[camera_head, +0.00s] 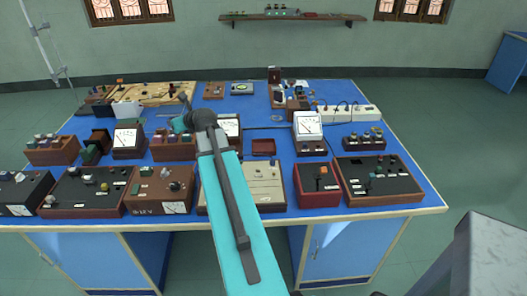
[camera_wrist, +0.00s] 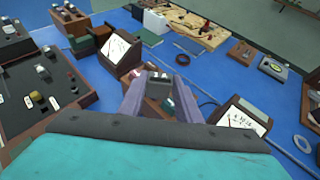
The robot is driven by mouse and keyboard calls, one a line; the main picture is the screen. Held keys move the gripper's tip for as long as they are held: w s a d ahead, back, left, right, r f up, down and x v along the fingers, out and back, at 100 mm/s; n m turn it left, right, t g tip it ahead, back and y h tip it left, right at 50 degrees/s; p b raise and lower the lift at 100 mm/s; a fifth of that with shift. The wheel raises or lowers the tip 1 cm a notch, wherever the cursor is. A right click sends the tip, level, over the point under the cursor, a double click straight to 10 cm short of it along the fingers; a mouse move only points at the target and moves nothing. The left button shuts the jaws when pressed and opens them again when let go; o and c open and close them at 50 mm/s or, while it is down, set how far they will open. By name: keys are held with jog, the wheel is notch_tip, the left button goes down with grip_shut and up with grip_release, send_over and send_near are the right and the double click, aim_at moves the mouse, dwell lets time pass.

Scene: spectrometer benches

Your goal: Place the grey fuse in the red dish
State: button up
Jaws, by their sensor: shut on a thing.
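My gripper (camera_wrist: 159,82) reaches over the blue bench, its two purple fingers closed on a small grey piece (camera_wrist: 158,76), which looks like the grey fuse. In the head view my gripper (camera_head: 181,121) is at the left of the arm's end, above the middle of the bench. The fuse cannot be made out clearly there. The red dish (camera_head: 263,147) is a small, shallow, dark red square tray on the bench, right of my gripper. It looks empty. I cannot make out the dish in the wrist view.
A row of instrument boxes (camera_head: 165,190) lines the front edge. A wooden board (camera_head: 150,95) lies at the back left.

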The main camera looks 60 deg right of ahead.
aim_at(266, 143)
jog(key=s+d+f+m+h, duration=0.1)
jog(key=s+d+f, duration=0.3)
jog(key=s+d, duration=0.7)
jog(key=s+d+f+m+g+h, duration=0.1)
jog(key=s+d+f, duration=0.3)
jog(key=s+d, duration=0.8)
jog(key=d+m+h, duration=0.1)
jog(key=d, duration=0.2)
jog(key=shift+s+g+b, duration=0.3)
jog(key=shift+f+p, duration=0.3)
jog(key=shift+f, duration=2.75)
jog(key=shift+f, duration=0.15)
jog(key=shift+f, duration=1.75)
jog(key=shift+f, duration=0.1)
jog(key=o, duration=1)
